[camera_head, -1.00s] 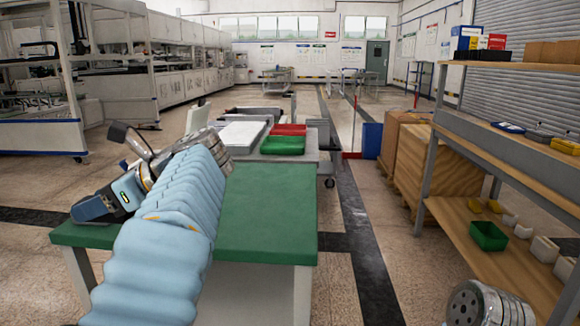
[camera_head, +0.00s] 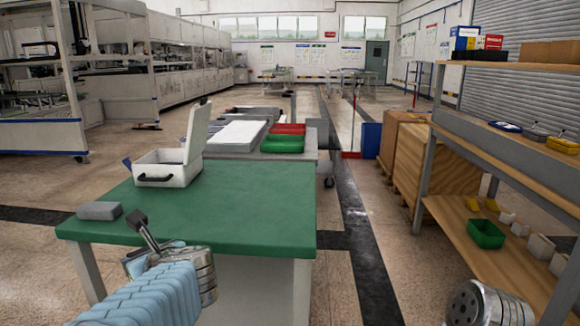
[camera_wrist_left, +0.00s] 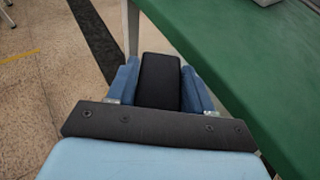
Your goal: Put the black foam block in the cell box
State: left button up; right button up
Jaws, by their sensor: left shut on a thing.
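The black foam block (camera_wrist_left: 160,82) is between the blue fingers of my left gripper (camera_wrist_left: 160,88) in the left wrist view, and the gripper is shut on it. In the head view my left gripper (camera_head: 138,262) is low at the front edge of the green table; the block cannot be made out there. A white box (camera_head: 166,168) with a black handle stands at the table's back left, its lid raised. It looks like the cell box; its inside is mostly hidden. It is apart from my gripper, farther back. My right gripper is not in view.
A grey block (camera_head: 98,211) lies on the left corner of the green table (camera_head: 235,210), whose middle is clear. Behind are red (camera_head: 288,129) and green (camera_head: 282,144) trays. A shelf (camera_head: 500,225) with a green bin (camera_head: 486,234) stands at right.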

pick_arm(q)
jog(key=w+d+f+m+t+h, duration=0.1)
jog(key=d+f+m+t+h, duration=0.1)
jog(key=f+m+h, duration=0.4)
jog(key=w+d+f+m+t+h, duration=0.1)
jog(key=d+f+m+h, duration=0.4)
jog(key=f, duration=0.9)
jog(key=w+m+h, duration=0.1)
jog(key=h, duration=0.1)
jog(key=shift+w+f+m+t+h, duration=0.25)
jog(key=shift+m+t+h, duration=0.15)
